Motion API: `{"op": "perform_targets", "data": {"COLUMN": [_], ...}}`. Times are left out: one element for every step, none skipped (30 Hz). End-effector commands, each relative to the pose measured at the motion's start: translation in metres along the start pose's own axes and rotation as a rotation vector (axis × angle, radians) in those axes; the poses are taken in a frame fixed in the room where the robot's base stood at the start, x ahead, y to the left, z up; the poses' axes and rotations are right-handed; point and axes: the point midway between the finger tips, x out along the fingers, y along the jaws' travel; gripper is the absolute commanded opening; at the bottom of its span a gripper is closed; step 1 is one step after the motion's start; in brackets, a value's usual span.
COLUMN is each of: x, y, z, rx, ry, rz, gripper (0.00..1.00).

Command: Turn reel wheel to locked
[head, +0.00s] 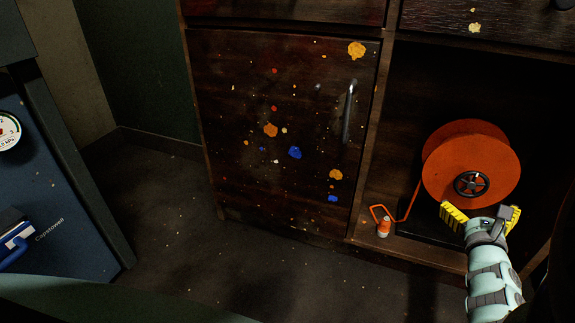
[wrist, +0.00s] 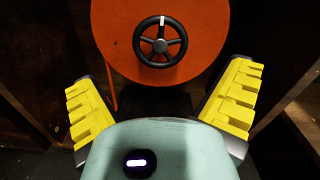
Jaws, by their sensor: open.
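The orange reel (head: 450,160) stands upright in the open cabinet bay at the right of the head view. Its black spoked wheel (head: 472,185) sits at the centre of the reel's face. In the wrist view the wheel (wrist: 160,42) has a white mark at the top of its rim, and the reel (wrist: 205,20) fills the area behind it. My gripper (head: 480,212) is open, with its yellow fingers spread wide. It is in front of and below the wheel, apart from it. Nothing shows between the fingers (wrist: 160,103).
An orange hose with a loop hangs to the reel's left, by a small orange and white nozzle (head: 383,228) on the cabinet floor. A paint-spotted cabinet door (head: 270,120) with a metal handle (head: 349,110) is shut, left of the bay. A blue unit (head: 60,190) stands far left.

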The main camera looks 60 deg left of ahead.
Motion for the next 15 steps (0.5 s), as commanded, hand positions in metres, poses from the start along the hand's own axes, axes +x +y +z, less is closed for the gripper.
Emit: {"op": "perform_targets", "data": {"x": [0.011, 0.016, 0.023, 0.028, 0.033, 0.04, 0.045, 0.05, 0.055, 0.059, 0.063, 0.068, 0.071, 0.074, 0.077], "y": [0.004, 0.003, 0.003, 0.003, 0.003, 0.003, 0.003, 0.003, 0.003, 0.003, 0.003, 0.003, 0.003, 0.003, 0.003], "z": [-0.001, 0.0, -0.001, -0.001, -0.002, -0.001, -0.001, 0.0, -0.001, -0.001, -0.001, -0.001, 0.0, 0.0, 0.0], "rx": [0.0, -0.001, -0.001, 0.0, 0.0, -0.001, 0.0, 0.0, 0.0, 0.0, 0.001, 0.001, 0.0, 0.0, -0.001], "ry": [-0.005, -0.006, -0.005, -0.003, -0.001, -0.002, -0.004, -0.005, -0.004, -0.002, -0.002, -0.002, -0.003, -0.003, -0.002], "rz": [0.006, 0.006, 0.005, 0.005, 0.005, 0.004, 0.005, 0.005, 0.005, 0.005, 0.004, 0.004, 0.004, 0.004, 0.004], "gripper": [1.0, 1.0, 1.0, 1.0, 1.0, 1.0, 1.0, 1.0, 1.0, 1.0, 1.0, 1.0, 1.0, 1.0, 1.0]}}
